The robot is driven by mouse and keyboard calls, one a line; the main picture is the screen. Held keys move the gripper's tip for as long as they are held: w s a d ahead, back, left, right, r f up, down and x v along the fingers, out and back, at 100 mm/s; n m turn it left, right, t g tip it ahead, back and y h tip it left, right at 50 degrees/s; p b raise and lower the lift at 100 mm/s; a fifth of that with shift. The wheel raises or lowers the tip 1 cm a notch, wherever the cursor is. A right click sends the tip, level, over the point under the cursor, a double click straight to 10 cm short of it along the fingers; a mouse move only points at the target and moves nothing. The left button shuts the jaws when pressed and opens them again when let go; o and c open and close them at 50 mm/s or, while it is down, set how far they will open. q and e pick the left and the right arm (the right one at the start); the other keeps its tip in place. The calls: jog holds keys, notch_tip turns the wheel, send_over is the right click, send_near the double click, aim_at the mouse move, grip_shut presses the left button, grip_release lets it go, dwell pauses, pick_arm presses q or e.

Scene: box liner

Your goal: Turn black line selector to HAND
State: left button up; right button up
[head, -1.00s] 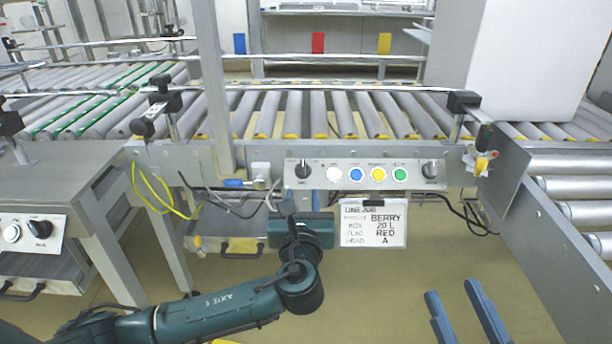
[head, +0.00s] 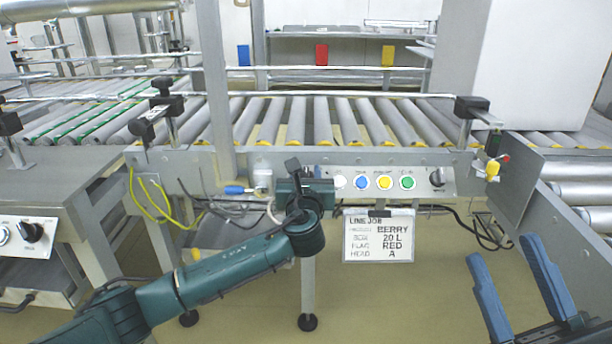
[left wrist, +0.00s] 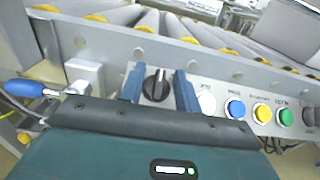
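A black selector knob (left wrist: 156,84) sits at the left end of the grey control panel (head: 455,184). In the left wrist view its ridge stands roughly upright; I cannot read its position labels. My left gripper (left wrist: 159,88) is open, with one blue finger on each side of the knob and small gaps showing. In the head view my left gripper (head: 303,181) hides this knob. A second black knob (head: 437,177) is at the panel's right end. My right gripper (head: 503,250) is open and empty at the lower right, away from the panel.
White, blue (head: 361,181), yellow and green buttons lie between the knobs. A job card (head: 379,236) hangs below. Another panel with a black knob (head: 31,231) is far left. Rollers lie behind.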

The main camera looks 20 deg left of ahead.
pick_arm(q)
grip_shut()
jog(key=shift+f, duration=0.15)
